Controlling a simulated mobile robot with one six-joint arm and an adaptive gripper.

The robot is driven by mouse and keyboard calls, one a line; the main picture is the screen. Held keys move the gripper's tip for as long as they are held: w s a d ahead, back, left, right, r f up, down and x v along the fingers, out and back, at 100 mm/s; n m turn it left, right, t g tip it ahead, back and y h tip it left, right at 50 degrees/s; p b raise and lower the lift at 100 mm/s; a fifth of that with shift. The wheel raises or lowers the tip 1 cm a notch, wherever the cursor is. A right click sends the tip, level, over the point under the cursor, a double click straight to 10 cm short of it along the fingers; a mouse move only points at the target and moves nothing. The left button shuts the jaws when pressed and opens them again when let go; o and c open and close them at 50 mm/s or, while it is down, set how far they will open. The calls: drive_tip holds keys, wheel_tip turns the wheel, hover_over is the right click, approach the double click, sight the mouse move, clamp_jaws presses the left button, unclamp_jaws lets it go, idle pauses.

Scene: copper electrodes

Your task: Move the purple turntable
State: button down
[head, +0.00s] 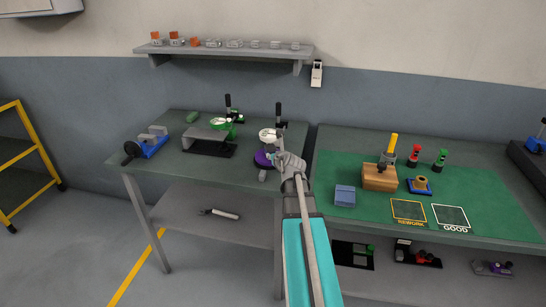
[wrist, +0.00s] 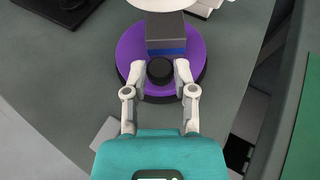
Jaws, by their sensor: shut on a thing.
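The purple turntable (head: 263,158) stands on the left workbench near its right end, partly hidden behind my arm in the head view. In the wrist view the purple turntable (wrist: 128,46) is a round purple disc on a dark base, with a black knob (wrist: 160,71) at its near side. My gripper (wrist: 162,72) is shut on the black knob, one finger on each side. In the head view my gripper (head: 274,160) reaches the turntable from the right. A grey and blue block and a pale round part stand over the disc.
A green-topped device (head: 223,126) and a blue vise (head: 152,142) stand on the same workbench (head: 180,180). A gap separates it from the right bench with a green mat (head: 340,170), a wooden block (head: 380,178) and a blue box (head: 345,195). A shelf (head: 220,51) hangs above.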

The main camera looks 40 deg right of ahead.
drive_tip(key=shift+c, duration=2.1)
unclamp_jaws()
drive_tip(key=shift+a+r, duration=0.1)
